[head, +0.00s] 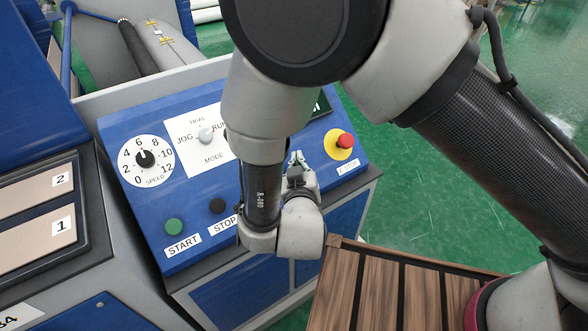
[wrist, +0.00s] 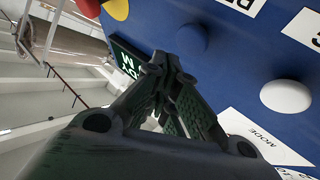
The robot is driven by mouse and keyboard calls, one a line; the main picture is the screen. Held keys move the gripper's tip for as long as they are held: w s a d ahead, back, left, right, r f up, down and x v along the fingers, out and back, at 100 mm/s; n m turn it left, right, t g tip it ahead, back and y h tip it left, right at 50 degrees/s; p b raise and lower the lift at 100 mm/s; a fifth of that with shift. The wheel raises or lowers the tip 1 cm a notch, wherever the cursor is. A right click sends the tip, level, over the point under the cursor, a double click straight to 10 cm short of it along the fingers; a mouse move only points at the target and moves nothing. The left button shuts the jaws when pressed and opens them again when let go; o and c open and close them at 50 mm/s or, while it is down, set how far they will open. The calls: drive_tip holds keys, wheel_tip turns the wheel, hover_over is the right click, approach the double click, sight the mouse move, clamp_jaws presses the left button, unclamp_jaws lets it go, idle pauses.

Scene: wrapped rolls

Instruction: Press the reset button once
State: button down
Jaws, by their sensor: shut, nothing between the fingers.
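In the wrist view a round blue button (wrist: 192,38) stands on the blue panel beside a partly cut-off white label (wrist: 238,5) whose visible letters look like the start of RESET. My gripper (wrist: 160,62) is shut and empty, its fingertips appearing close to the blue button; whether they touch it I cannot tell. In the head view my gripper (head: 297,158) is over the right part of the control panel (head: 270,110), and my arm hides the blue button there.
The panel also holds a green START button (head: 174,226), a black STOP button (head: 217,206), a speed dial (head: 145,158), a mode knob (head: 206,135) and a red emergency stop (head: 345,140). A dark display (wrist: 130,60) is near the fingertips. A slatted wooden surface (head: 385,290) lies in front.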

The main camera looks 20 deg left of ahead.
drive_tip(key=r, duration=0.1)
drive_tip(key=s+d+r, duration=0.1)
drive_tip(key=r, duration=0.1)
drive_tip(key=shift+s+d, duration=0.3)
drive_tip(key=shift+d, duration=0.1)
idle(0.5)
drive_tip(key=w+d+r+m+g+y, duration=0.1)
drive_tip(key=w+d+r+m+g, duration=0.15)
drive_tip(key=w+d+r, duration=0.35)
drive_tip(key=w+d+r+m+g, duration=0.1)
drive_tip(key=w+d+r+g, duration=0.25)
drive_tip(key=w+r, duration=0.45)
drive_tip(key=d+r, duration=0.5)
drive_tip(key=d, duration=0.5)
drive_tip(key=s+d+r+m+g+h, duration=0.1)
drive_tip(key=s+d+r+g+h, duration=0.1)
drive_tip(key=s+d, duration=0.9)
drive_tip(key=s+d+r+m+g+h, duration=0.2)
drive_tip(key=s+d, duration=0.9)
drive_tip(key=d, duration=0.7)
wheel_tip(320, 180, up, 2)
drive_tip(key=shift+h, duration=0.6)
drive_tip(key=shift+s, duration=0.1)
